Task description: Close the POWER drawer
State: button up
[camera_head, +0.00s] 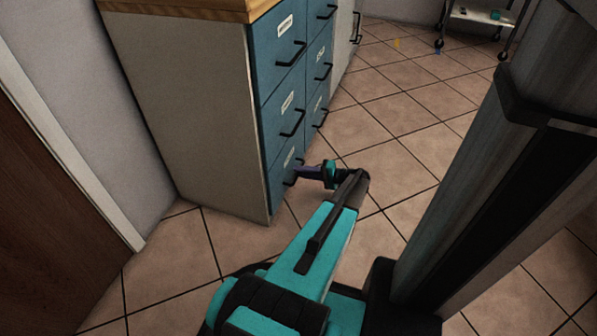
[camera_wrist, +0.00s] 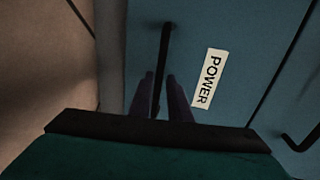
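The POWER drawer is the bottom drawer (camera_head: 281,176) of the blue-fronted cabinet in the head view. Its front looks about level with the drawers above. Its white POWER label (camera_wrist: 208,78) and blue front (camera_wrist: 225,35) show in the wrist view. The black handle (camera_wrist: 165,48) runs down between the two fingers of my gripper (camera_wrist: 160,78). The fingers stand apart on either side of the handle, with narrow gaps visible. In the head view my gripper (camera_head: 303,172) is at this drawer's handle; the fingertips are partly hard to make out.
Several other labelled drawers with black handles fill the cabinet (camera_head: 185,100), which has a wooden top (camera_head: 190,8). A brown door (camera_head: 45,190) is at the left. A wheeled cart (camera_head: 480,20) stands far back. The tiled floor (camera_head: 420,110) right of the cabinet is mostly clear.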

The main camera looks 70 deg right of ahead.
jog(key=p+v, duration=0.3)
jog(key=v, duration=0.9)
jog(key=shift+p, duration=0.35)
jog(key=shift+s+f, duration=0.1)
jog(key=shift+f, duration=0.05)
